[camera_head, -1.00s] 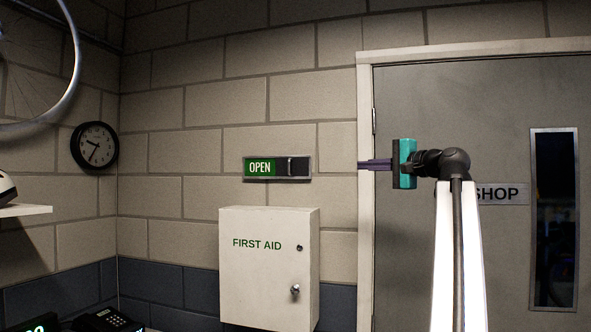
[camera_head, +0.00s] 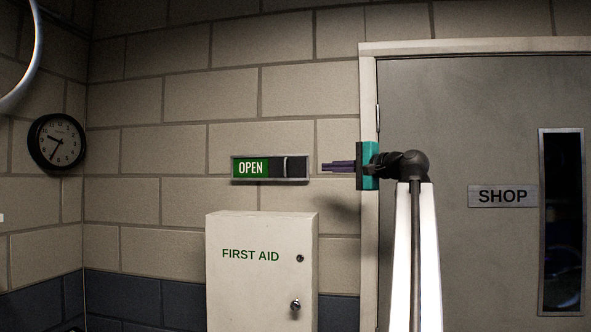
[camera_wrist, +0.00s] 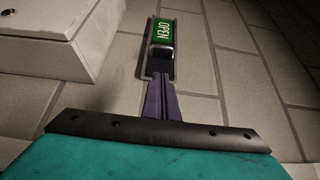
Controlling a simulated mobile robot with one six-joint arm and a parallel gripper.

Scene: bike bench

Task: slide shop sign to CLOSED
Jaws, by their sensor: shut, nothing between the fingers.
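The shop sign (camera_head: 271,168) is a grey-framed slider on the block wall. Its green OPEN panel (camera_head: 250,168) shows at the left and a dark slider with a pale upright handle (camera_head: 285,167) covers the right part. My gripper (camera_head: 324,167) is shut and empty, just right of the sign at about its height, pointing left. In the wrist view the purple fingers (camera_wrist: 160,84) reach up to the near end of the sign, and the handle (camera_wrist: 161,52) shows beyond their tips. I cannot tell whether the tips touch the frame.
A white FIRST AID cabinet (camera_head: 258,270) stands out from the wall below the sign. A door (camera_head: 450,120) with a SHOP plate (camera_head: 502,196) is at the right. A round clock (camera_head: 57,142) hangs at the left. The wall above the sign is clear.

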